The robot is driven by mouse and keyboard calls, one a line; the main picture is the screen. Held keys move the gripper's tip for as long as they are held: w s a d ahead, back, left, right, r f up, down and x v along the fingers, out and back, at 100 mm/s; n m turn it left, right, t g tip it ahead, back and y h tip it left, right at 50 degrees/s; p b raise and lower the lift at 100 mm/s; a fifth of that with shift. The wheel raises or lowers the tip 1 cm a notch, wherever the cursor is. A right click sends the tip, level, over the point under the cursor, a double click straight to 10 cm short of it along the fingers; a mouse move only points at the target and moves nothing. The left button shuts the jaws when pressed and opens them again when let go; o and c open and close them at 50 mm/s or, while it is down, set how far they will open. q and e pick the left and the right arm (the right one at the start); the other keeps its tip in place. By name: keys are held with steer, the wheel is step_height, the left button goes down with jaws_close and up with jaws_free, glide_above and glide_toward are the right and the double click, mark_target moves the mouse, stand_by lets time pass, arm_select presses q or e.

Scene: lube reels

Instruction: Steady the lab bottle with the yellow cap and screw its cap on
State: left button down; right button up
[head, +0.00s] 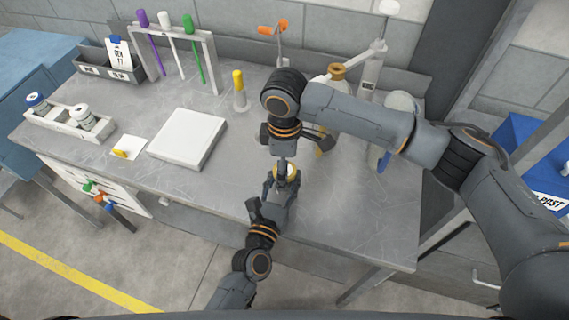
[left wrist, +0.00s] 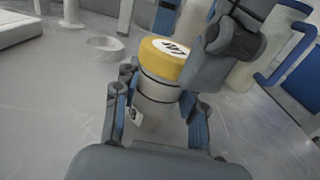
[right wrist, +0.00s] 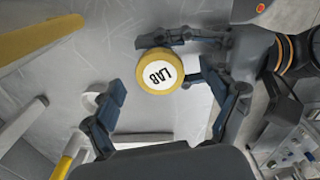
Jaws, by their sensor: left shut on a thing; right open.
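The lab bottle (left wrist: 158,98) is a pale grey bottle standing upright on the bench. Its yellow cap (left wrist: 165,58) with a white lettered disc sits on top; I cannot tell how tightly it is seated. My left gripper (left wrist: 158,110) is shut on the bottle body below the cap. In the right wrist view the cap (right wrist: 160,73) reads "LAB". My right gripper (right wrist: 167,105) is open, pointing down over the bottle, its fingers apart and not closed on the cap. In the head view the cap (head: 286,170) is partly hidden by my grippers.
A flat white block (head: 187,137) lies left of the bottle. A rack (head: 212,62) of capped tubes and a white tray (head: 62,122) are farther left. Brown and glass items stand behind my right arm. The front right bench is clear.

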step_height(320, 180, up, 12)
stand_by(0.6)
arm_select(q)
steer(key=c, duration=0.7)
jaws_free()
steer(key=shift+s, duration=0.1)
steer(key=v, duration=1.1)
steer(key=shift+s+a, duration=0.2)
steer(key=shift+s, duration=0.15)
